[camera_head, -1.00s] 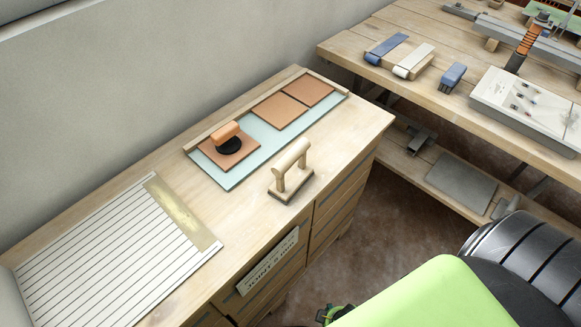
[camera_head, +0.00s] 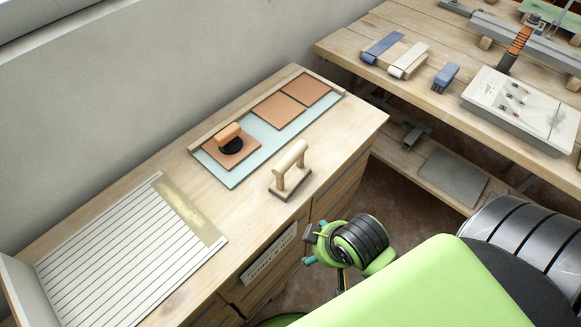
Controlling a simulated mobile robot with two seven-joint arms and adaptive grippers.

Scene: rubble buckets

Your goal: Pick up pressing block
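The pressing block, as I take it, has a pale wooden bar handle on two posts over a dark flat base (camera_head: 290,171). It stands upright on the wooden bench (camera_head: 345,140) near its front edge. My green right arm comes in from the bottom right. Its black-banded wrist joint is in front of the bench, below and right of the block and apart from it. The fingers of my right gripper cannot be made out. My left gripper is out of view.
A pale blue mat (camera_head: 233,180) holds several brown tiles and a round black tool with an orange handle (camera_head: 229,137). A slatted white board (camera_head: 110,260) lies left. A second bench (camera_head: 355,45) with tools stands at the back right. The wall is behind.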

